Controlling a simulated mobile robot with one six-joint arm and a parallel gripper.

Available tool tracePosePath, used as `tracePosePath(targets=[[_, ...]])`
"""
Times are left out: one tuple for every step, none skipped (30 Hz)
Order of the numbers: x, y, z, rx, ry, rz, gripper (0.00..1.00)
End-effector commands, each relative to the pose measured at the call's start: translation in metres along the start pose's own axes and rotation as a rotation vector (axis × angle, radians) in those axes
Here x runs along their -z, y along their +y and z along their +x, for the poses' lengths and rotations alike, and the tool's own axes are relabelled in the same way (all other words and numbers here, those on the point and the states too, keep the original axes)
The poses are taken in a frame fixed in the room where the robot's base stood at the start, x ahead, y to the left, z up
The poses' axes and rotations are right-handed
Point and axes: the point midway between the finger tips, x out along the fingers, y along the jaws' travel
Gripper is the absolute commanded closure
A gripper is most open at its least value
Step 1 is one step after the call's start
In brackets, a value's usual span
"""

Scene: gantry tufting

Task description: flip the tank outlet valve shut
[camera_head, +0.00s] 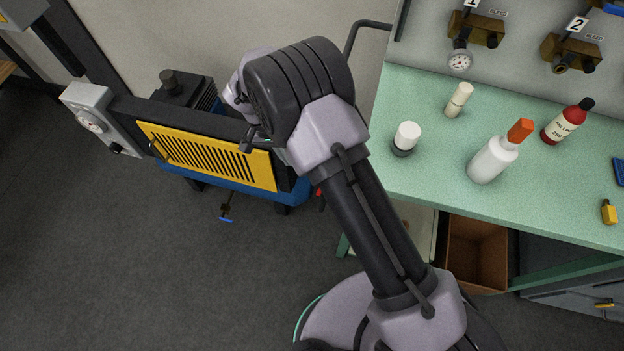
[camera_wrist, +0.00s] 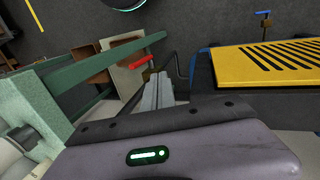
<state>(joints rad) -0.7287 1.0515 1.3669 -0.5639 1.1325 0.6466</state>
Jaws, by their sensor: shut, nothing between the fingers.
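The outlet valve's red lever (camera_head: 319,192) shows at the right end of the blue tank (camera_head: 290,190) in the head view, mostly hidden by my arm. In the wrist view the red lever (camera_wrist: 140,62) lies slightly tilted, just beyond and left of my fingertips. Whether they touch it I cannot tell. My gripper (camera_wrist: 160,82) is shut and empty, its grey fingers pointing toward the valve. My arm hides the gripper's fingers in the head view. The valve's body is too small to make out clearly.
A second valve with a blue handle (camera_head: 226,218) hangs under the tank. The yellow grille (camera_head: 205,157) fronts the compressor. A green bench (camera_head: 420,95) with several bottles stands right, its green frame (camera_wrist: 95,66) left of the lever in the wrist view. Open floor lies in front.

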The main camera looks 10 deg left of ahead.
Motion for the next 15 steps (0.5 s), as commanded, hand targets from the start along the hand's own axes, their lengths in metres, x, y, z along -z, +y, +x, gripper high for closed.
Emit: tracePosePath(targets=[[0.000, -0.001, 0.000, -0.001, 0.000, 0.024, 1.00], [0.000, -0.001, 0.000, -0.001, 0.000, 0.032, 1.00], [0.000, -0.001, 0.000, -0.001, 0.000, 0.036, 1.00], [0.000, -0.001, 0.000, -0.001, 0.000, 0.036, 1.00], [0.000, -0.001, 0.000, -0.001, 0.000, 0.036, 1.00], [0.000, -0.001, 0.000, -0.001, 0.000, 0.035, 1.00], [0.000, -0.001, 0.000, -0.001, 0.000, 0.035, 1.00], [0.000, 0.000, 0.000, -0.001, 0.000, 0.035, 1.00], [0.000, 0.000, 0.000, -0.001, 0.000, 0.034, 1.00], [0.000, 0.000, 0.001, -0.001, 0.000, 0.034, 1.00], [0.000, -0.001, 0.002, -0.001, 0.000, 0.034, 1.00], [0.000, -0.001, 0.006, -0.002, -0.001, 0.033, 1.00], [0.000, -0.001, 0.010, -0.002, -0.001, 0.033, 1.00], [0.000, -0.001, 0.015, -0.003, -0.002, 0.034, 1.00], [-0.001, -0.001, 0.022, -0.003, -0.003, 0.034, 1.00]])
